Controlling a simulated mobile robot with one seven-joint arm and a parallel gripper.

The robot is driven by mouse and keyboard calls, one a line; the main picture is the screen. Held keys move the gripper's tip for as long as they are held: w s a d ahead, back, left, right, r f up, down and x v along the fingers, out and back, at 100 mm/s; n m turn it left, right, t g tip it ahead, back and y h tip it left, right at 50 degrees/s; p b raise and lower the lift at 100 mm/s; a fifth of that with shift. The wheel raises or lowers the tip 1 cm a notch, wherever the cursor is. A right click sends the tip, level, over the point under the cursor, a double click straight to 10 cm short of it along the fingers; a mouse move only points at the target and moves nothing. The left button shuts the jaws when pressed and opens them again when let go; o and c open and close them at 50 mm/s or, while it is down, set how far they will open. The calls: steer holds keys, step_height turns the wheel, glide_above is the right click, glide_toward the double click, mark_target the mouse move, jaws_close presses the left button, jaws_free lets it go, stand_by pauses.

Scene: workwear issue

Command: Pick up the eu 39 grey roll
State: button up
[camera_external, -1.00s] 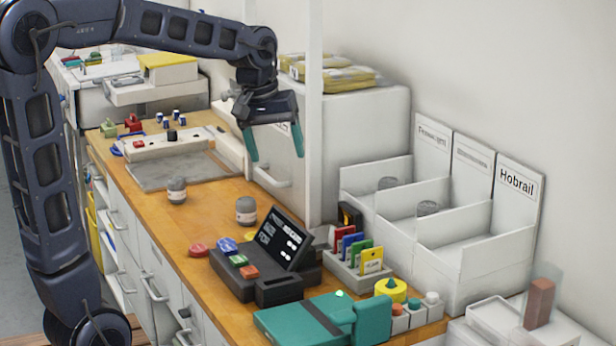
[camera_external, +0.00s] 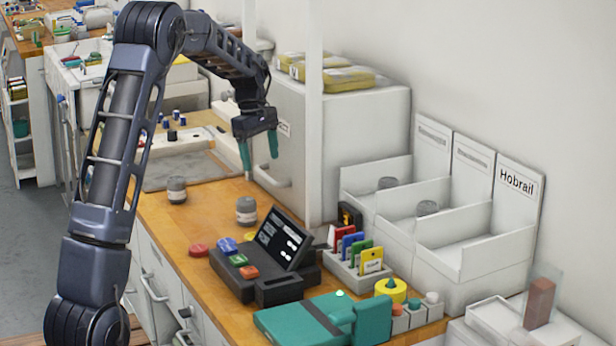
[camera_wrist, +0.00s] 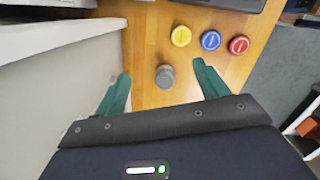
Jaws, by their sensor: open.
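Two grey rolls stand upright on the wooden counter: one (camera_external: 177,190) near the grey mat, the other (camera_external: 246,211) behind the black terminal. My gripper (camera_external: 259,157) is open and empty, above the counter in front of the white cabinet. In the wrist view one grey roll (camera_wrist: 165,77) shows between and below the open green fingertips (camera_wrist: 162,72), apart from them.
The white cabinet (camera_external: 365,140) stands close to my gripper. The black terminal (camera_external: 285,240) carries a tilted screen. Yellow (camera_wrist: 181,36), blue (camera_wrist: 211,41) and red (camera_wrist: 239,45) round pieces lie beyond the roll. The counter around the two standing rolls is mostly clear.

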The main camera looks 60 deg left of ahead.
mark_target(246, 199)
steer(key=a+f+n, duration=0.1)
steer(key=a+f, duration=0.1)
steer(key=a, duration=0.1)
steer(key=a+f+n, duration=0.1)
steer(key=a+f, duration=0.1)
steer(key=a, duration=0.1)
steer(key=s+a+f, duration=0.1)
steer(key=a+f, duration=0.1)
steer(key=a, duration=0.1)
steer(key=shift+f+n, duration=0.3)
steer(key=shift+n, duration=0.1)
steer(key=shift+s+a+f, duration=0.15)
steer(key=shift+a+f, duration=0.2)
steer(key=shift+f, duration=0.1)
steer(key=f, duration=0.3)
steer(key=d+f, duration=0.1)
steer(key=f, duration=0.3)
steer(key=w+f, duration=0.1)
steer(key=f, duration=0.2)
steer(key=shift+d+f, duration=0.2)
steer(key=shift+d, duration=0.1)
steer(key=c, duration=1.1)
steer(key=shift+r, duration=0.1)
